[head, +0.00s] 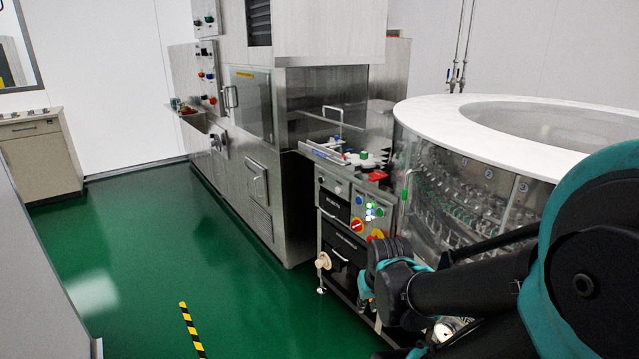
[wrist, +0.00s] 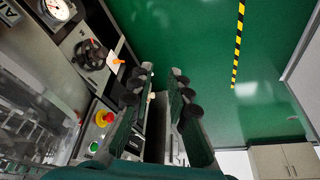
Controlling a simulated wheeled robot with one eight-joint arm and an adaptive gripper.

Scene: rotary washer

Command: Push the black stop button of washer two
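A steel control panel (head: 368,209) with small blue, green and white buttons stands in front of the round glass-walled washer (head: 455,190). A red button (head: 376,234) on yellow sits low on it. I cannot pick out the black stop button, or tell which machine is washer two. My gripper (wrist: 159,77) is open and empty, its two fingers apart over the green floor in the wrist view. There, a red button on yellow (wrist: 104,118) and a green button (wrist: 93,147) lie left of the fingers. In the head view my arm hides the panel's lower right.
A pressure gauge (wrist: 59,9) and a black knob (wrist: 91,54) are on the machine front in the wrist view. A large steel machine (head: 260,150) stands behind the panel. A low cabinet (head: 42,155) is at left. The green floor (head: 150,240) between is clear.

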